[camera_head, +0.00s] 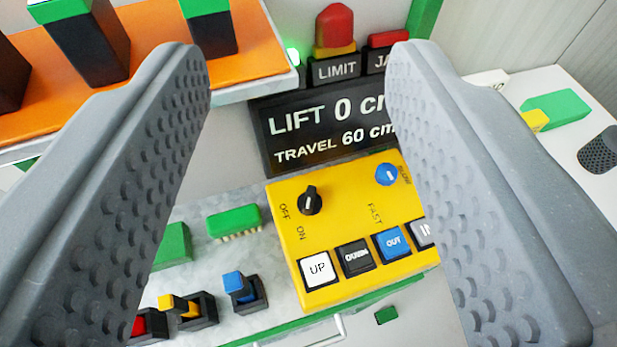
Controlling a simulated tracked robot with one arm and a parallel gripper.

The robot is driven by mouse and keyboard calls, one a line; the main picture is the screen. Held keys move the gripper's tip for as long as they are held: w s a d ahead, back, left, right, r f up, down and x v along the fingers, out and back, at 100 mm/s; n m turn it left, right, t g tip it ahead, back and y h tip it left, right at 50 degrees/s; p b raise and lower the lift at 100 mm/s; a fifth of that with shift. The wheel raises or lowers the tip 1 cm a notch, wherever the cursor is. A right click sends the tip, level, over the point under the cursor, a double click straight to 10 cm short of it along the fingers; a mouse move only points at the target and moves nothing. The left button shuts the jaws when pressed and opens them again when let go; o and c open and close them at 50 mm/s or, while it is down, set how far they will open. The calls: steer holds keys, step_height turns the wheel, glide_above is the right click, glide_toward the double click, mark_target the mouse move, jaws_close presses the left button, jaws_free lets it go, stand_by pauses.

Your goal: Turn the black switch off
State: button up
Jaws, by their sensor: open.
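The black switch (309,200) is a small rotary knob with a pale mark, on the left part of a yellow control box (340,212). The words OFF and ON are printed to its lower left. I cannot tell for sure which word the knob points at. My gripper (298,58) is open, with its two grey studded fingers wide apart at the left and right. The knob shows between the fingers, and neither touches it. The right finger hides the right end of the box.
The box also bears a blue knob (387,174) and UP (318,269), DOWN (356,257) and OUT (393,243) buttons. Behind it stands a display (320,130) reading LIFT 0. Small toggle switches (243,290) lie left. An orange shelf (140,70) is at upper left.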

step_height(320, 180, up, 8)
steer(key=p, duration=0.7)
steer(key=n+g+y+p, duration=0.5)
steer(key=n+g+p, duration=0.2)
steer(key=n+g, duration=0.2)
glide_above(310, 198)
steer(key=s+d, duration=0.2)
steer(key=d, duration=0.3)
step_height(310, 198, down, 14)
steer(key=d+f+n+g+y, duration=0.2)
steer(key=d+f+n, duration=0.1)
steer(key=f, duration=0.5)
steer(key=d+f+n+g+y, duration=0.2)
steer(key=d+f+n+g, duration=0.15)
steer(key=f, duration=0.35)
steer(key=shift+t, duration=0.45)
steer(key=x, duration=1.4)
steer(key=shift+s+a+f+b, duration=0.2)
steer(key=shift+a+b, duration=0.1)
steer(key=shift+b, duration=0.1)
